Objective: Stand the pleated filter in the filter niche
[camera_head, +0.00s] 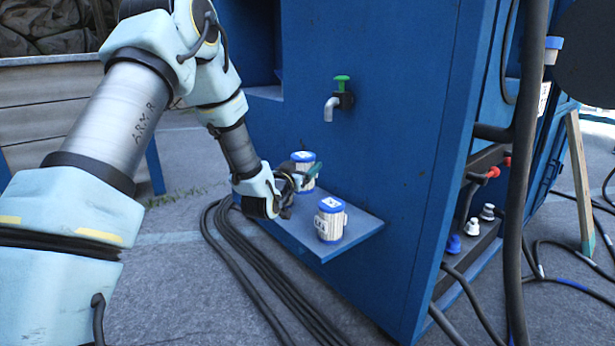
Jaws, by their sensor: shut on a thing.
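Two pleated filters, white cylinders with blue caps, are at the blue shelf. The rear pleated filter (303,158) is at my gripper (303,179), whose fingers are closed on it and cover its lower part. Whether its base touches the shelf is hidden. The front pleated filter (331,222) stands upright on the shelf, apart from the gripper. A recess (250,45) with a ledge opens in the cabinet at upper left, partly behind my arm; it may be the filter niche.
The small blue shelf (335,246) juts from the blue cabinet (400,130). A tap (331,108) with a green handle sticks out above it. Black cables (250,262) lie on the floor below. A thick hose (522,170) hangs at right. The shelf's right end is bare.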

